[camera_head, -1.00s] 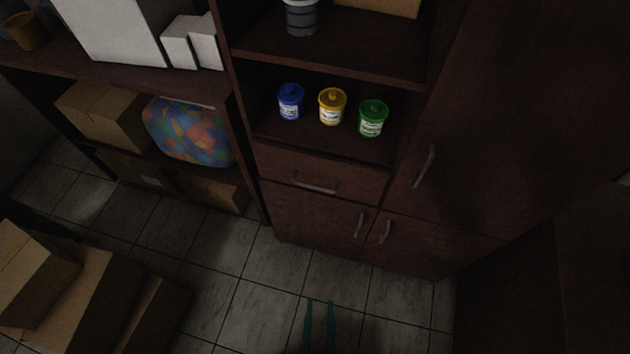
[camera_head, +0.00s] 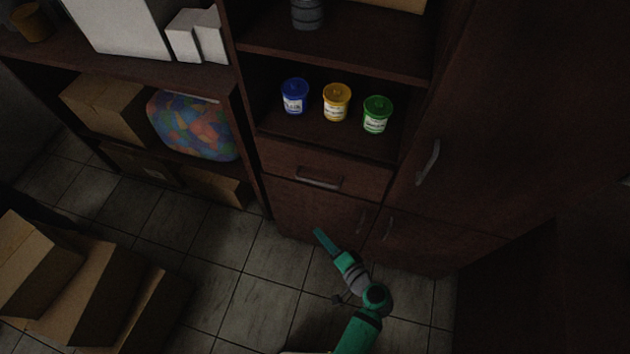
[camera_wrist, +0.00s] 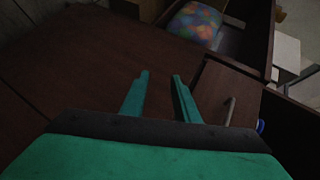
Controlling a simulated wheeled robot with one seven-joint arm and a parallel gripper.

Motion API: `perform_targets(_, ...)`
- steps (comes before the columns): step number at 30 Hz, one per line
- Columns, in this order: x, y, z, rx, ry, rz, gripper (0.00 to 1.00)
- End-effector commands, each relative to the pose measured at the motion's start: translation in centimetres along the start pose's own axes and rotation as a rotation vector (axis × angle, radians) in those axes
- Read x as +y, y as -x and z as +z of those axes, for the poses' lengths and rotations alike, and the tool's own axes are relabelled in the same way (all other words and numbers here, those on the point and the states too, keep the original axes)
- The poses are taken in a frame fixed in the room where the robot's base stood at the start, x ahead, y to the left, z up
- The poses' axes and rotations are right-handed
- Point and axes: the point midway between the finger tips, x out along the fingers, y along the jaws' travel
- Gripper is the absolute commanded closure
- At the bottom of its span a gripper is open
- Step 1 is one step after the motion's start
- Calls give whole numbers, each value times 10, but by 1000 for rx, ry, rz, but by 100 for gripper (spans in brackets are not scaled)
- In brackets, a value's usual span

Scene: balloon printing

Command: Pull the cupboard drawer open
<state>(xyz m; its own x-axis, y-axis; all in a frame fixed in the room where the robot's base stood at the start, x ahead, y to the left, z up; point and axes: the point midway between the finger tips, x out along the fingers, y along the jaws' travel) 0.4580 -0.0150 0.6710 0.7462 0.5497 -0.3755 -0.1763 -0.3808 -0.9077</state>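The cupboard drawer (camera_head: 280,160) is a dark brown front below the open shelf, and it looks shut. Its metal handle (camera_head: 319,181) is a horizontal bar on that front. My gripper (camera_head: 318,231) is teal and stands below and in front of the drawer, before the lower door, apart from the handle. In the wrist view my gripper (camera_wrist: 161,78) has its two fingers spread with nothing between them. The drawer (camera_wrist: 212,90) and its handle (camera_wrist: 229,111) show to the right of the fingers there.
Blue (camera_head: 295,97), yellow (camera_head: 337,102) and green (camera_head: 377,114) tubs stand on the shelf above the drawer. Lower doors (camera_head: 300,207) and a tall door (camera_head: 480,130) adjoin it. Cardboard boxes (camera_head: 95,285) lie at lower left. Tiled floor (camera_head: 215,270) is clear between.

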Motion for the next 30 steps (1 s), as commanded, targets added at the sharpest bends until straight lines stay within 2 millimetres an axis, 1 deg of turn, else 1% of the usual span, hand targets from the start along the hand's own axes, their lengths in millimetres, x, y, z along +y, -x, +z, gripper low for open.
perform_targets(1, -14, -2, -19, -20, -12, -65, 72)
perform_targets(3, -35, -1, -38, -58, -22, -158, 72)
perform_targets(6, -65, 7, -64, -108, -21, -285, 72)
perform_targets(9, -89, 19, -83, -148, -5, -388, 72)
perform_targets(12, -105, 30, -96, -175, 12, -459, 72)
perform_targets(16, -114, 37, -102, -193, 23, -501, 72)
perform_targets(20, -119, 31, -100, -198, 25, -506, 72)
perform_targets(23, -126, 19, -97, -198, 25, -506, 72)
perform_targets(30, -146, -18, -89, -198, 25, -505, 72)
